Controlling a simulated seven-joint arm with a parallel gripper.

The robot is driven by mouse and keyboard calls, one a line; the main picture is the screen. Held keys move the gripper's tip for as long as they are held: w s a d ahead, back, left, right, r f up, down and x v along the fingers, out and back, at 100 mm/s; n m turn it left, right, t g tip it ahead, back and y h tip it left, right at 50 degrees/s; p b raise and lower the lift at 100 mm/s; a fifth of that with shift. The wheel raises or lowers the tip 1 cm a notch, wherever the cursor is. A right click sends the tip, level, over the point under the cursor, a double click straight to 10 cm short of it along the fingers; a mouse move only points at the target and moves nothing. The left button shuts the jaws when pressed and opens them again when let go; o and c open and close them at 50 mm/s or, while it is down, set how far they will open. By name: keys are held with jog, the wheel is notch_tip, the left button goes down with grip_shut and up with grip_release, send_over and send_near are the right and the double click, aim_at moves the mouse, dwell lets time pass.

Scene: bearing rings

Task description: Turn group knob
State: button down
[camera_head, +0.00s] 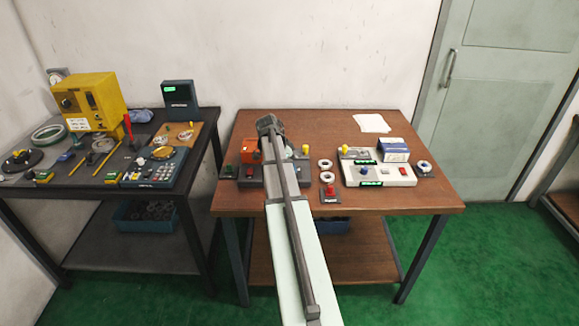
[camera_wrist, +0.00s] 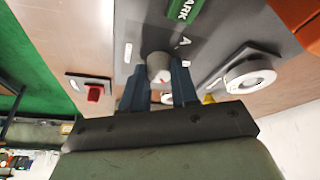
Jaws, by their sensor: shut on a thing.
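A round grey knob (camera_wrist: 158,66) with a small red mark stands on a dark panel (camera_wrist: 133,50), with the letters A and B printed beside it. My gripper (camera_wrist: 160,76) is shut on this knob, one blue finger on each side. A green label reading MARK (camera_wrist: 186,9) is on the same panel. In the head view my arm crosses the dark panel (camera_head: 251,181) on the brown table and hides the knob and my fingertips.
An orange box (camera_head: 250,151) stands left of my arm. To the right are white rings (camera_head: 325,163), a red button (camera_head: 330,191), a white panel (camera_head: 406,180) and a blue-and-white box (camera_head: 393,148). The front right tabletop (camera_head: 420,199) is clear.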

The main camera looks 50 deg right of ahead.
jog(key=shift+m, duration=0.6)
jog(key=shift+m+g, duration=0.3)
jog(key=c, duration=0.9)
grip_release()
jog(key=shift+o, duration=0.2)
jog(key=v, duration=1.3)
jog(key=shift+r, duration=0.45)
jog(key=shift+w, duration=0.1)
